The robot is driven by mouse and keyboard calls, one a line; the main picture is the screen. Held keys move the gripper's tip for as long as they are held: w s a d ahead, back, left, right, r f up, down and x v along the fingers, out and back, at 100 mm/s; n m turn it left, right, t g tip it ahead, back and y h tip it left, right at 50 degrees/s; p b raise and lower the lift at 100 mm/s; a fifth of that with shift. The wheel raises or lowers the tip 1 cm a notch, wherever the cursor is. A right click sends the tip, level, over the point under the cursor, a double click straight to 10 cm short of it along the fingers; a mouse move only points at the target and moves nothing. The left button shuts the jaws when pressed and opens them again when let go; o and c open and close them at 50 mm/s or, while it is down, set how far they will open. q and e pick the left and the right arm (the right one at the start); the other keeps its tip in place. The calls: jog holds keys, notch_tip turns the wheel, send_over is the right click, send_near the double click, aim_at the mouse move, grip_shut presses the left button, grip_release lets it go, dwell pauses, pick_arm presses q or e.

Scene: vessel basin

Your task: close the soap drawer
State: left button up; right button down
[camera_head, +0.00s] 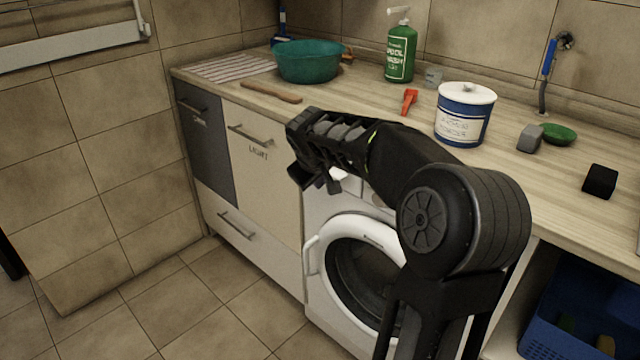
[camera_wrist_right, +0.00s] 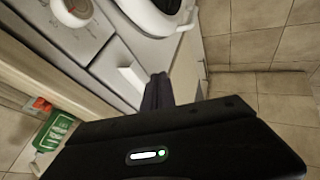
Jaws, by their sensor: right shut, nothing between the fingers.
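The white washing machine (camera_head: 318,215) stands under the counter, with its round door (camera_head: 330,262) at the front. My right gripper (camera_head: 318,178) is shut and empty in front of the machine's upper left corner. It hides most of the soap drawer (camera_head: 340,174) in the head view; only a small white part shows beside the fingers. In the right wrist view the soap drawer's white front (camera_wrist_right: 131,77) lies just left of my dark closed fingers (camera_wrist_right: 158,92). I cannot tell whether they touch, or how far out the drawer stands. My left gripper is not in view.
A cabinet with drawers (camera_head: 262,180) adjoins the machine on the left. The counter (camera_head: 350,95) above holds a teal basin (camera_head: 308,62), a green soap bottle (camera_head: 400,52) and a blue tub (camera_head: 462,115). A blue crate (camera_head: 575,310) sits low at right. Floor at lower left is free.

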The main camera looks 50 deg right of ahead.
jog(key=v, duration=0.6)
jog(key=shift+a+r, duration=0.2)
jog(key=shift+a, duration=0.1)
jog(key=shift+w, duration=0.1)
